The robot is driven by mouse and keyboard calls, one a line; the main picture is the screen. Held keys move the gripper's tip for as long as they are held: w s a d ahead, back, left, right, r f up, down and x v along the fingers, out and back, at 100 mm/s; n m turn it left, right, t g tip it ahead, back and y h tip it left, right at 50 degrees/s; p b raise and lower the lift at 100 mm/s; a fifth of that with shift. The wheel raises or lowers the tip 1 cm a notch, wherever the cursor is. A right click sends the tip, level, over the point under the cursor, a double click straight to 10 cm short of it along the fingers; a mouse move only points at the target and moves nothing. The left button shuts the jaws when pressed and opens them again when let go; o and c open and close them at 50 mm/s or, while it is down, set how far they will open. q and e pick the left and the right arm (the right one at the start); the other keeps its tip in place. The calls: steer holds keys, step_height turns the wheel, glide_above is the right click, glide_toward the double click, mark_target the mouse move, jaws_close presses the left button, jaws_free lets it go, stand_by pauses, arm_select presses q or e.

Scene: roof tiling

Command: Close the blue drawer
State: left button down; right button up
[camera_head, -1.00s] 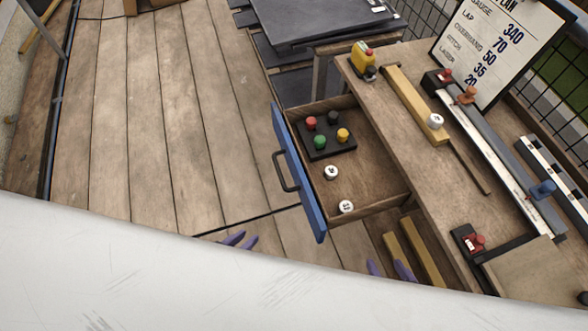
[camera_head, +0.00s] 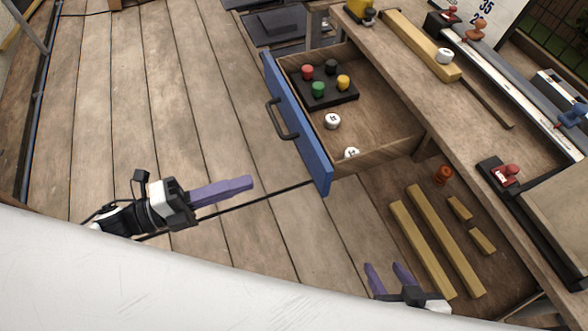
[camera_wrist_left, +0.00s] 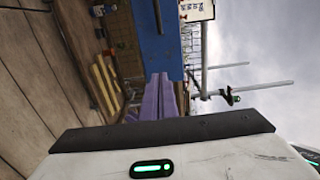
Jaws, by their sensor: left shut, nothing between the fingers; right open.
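The blue drawer (camera_head: 296,123) is pulled out of the wooden workbench, its blue front facing left with a dark handle (camera_head: 279,118). Inside lie a black tray (camera_head: 328,94) with red, black, green and yellow knobs, and two white knobs (camera_head: 332,121). My left gripper (camera_head: 250,184) is shut and empty, left of and below the drawer front, apart from it in the head view. In the left wrist view its purple fingers (camera_wrist_left: 160,85) point toward the blue front (camera_wrist_left: 158,40). My right gripper (camera_head: 390,270) is open and empty at the lower middle, below the drawer.
The workbench top (camera_head: 470,90) holds a yellow bottle, a wooden bar and a long rail. Wooden strips (camera_head: 446,240) and an orange knob (camera_head: 443,174) lie beneath the bench. Dark slabs (camera_head: 275,22) stand behind the drawer. The plank floor on the left is clear.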

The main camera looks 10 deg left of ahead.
mark_target(310, 161)
arm_select(q)
steer(key=x, duration=1.2)
steer(key=shift+a, duration=0.1)
